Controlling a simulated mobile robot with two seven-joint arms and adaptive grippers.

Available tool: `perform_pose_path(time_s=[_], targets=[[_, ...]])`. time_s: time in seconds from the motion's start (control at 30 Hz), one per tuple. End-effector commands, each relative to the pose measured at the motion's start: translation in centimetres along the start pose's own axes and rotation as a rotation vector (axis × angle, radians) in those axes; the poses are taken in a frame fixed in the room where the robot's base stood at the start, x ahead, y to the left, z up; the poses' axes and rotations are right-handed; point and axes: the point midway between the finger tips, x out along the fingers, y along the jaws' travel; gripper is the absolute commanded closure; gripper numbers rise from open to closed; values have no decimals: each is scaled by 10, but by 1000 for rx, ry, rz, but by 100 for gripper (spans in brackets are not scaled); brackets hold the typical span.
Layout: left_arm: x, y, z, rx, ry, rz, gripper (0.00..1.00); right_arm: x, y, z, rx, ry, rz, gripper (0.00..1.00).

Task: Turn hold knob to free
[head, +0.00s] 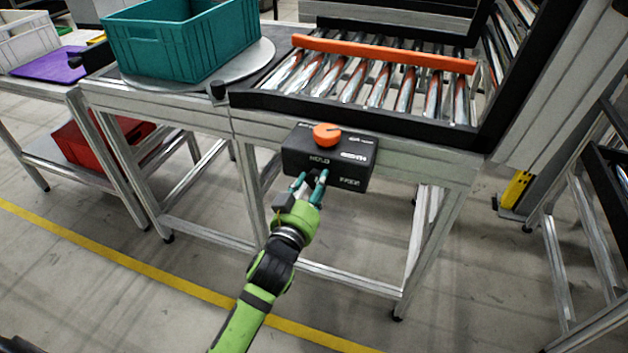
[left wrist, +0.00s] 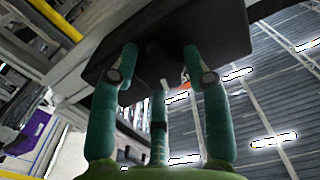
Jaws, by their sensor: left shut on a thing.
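A black control box (head: 345,160) hangs on the front rail of the roller conveyor. Its front face is marked HOLD near the top and FREE at the lower right. The hold knob (left wrist: 152,72) is a dark shape on that front face, mostly hidden by my fingers; its pointing direction cannot be made out. My left gripper (head: 309,179) has its teal fingers around the knob, shut on it, just below the HOLD mark. In the left wrist view the gripper's fingers (left wrist: 160,75) reach up to the box. My right gripper is not in view.
A teal crate (head: 185,45) stands on a round plate at the left. A red bin (head: 95,140) is on a lower shelf.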

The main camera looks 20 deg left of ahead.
Motion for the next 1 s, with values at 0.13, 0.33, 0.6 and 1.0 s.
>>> perform_pose_path(time_s=[0.13, 0.33, 0.6, 1.0], targets=[[-2, -1, 6, 143, -24, 0, 85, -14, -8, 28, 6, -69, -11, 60], [-2, -3, 7, 335, -24, 1, 85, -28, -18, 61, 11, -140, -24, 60], [-2, -4, 7, 592, -23, 2, 85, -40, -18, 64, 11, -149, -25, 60], [-2, -7, 6, 963, -23, 4, 85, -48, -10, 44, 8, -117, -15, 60]])
